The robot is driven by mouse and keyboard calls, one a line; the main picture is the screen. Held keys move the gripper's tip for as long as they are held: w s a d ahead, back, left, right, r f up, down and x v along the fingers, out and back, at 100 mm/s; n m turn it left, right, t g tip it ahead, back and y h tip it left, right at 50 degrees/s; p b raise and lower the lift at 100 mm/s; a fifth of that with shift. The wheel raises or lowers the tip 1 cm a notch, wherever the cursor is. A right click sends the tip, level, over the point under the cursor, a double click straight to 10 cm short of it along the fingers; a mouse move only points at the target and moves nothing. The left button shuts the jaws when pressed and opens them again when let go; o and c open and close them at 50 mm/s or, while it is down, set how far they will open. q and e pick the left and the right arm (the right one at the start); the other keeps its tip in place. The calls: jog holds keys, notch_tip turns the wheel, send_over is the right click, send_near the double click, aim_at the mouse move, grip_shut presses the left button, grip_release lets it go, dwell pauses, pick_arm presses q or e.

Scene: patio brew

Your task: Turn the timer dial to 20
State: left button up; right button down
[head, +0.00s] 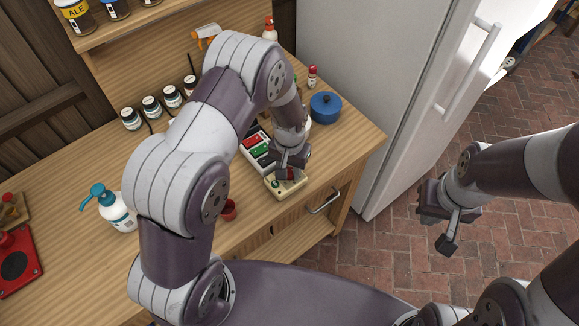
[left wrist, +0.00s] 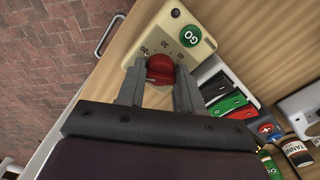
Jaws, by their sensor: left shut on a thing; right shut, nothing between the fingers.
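The timer is a cream box (head: 288,187) on the wooden counter near its front edge. In the left wrist view the timer (left wrist: 203,47) shows a green GO button (left wrist: 190,36), printed numbers including 20 and 30, and a red dial (left wrist: 160,68). My left gripper (left wrist: 160,88) is shut on the red dial, one finger on each side. In the head view my left gripper (head: 290,168) comes down on the timer and hides most of the dial. The dial's pointer is hard to make out. My right gripper (head: 449,228) is shut and empty, over the brick floor.
A blue pot (head: 325,107), a small red cup (head: 229,210) and a pump bottle (head: 115,209) are on the counter. A white fridge (head: 372,90) stands at the right.

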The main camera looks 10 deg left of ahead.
aim_at(289, 169)
pick_arm(q)
jog(key=m, duration=0.4)
jog(key=shift+m, duration=1.9)
jog(key=o, duration=0.8)
jog(key=shift+c, duration=0.2)
jog(key=shift+r, duration=0.1)
notch_tip(289, 169, up, 12)
jog(key=b, duration=0.2)
jog(key=shift+r, duration=0.25)
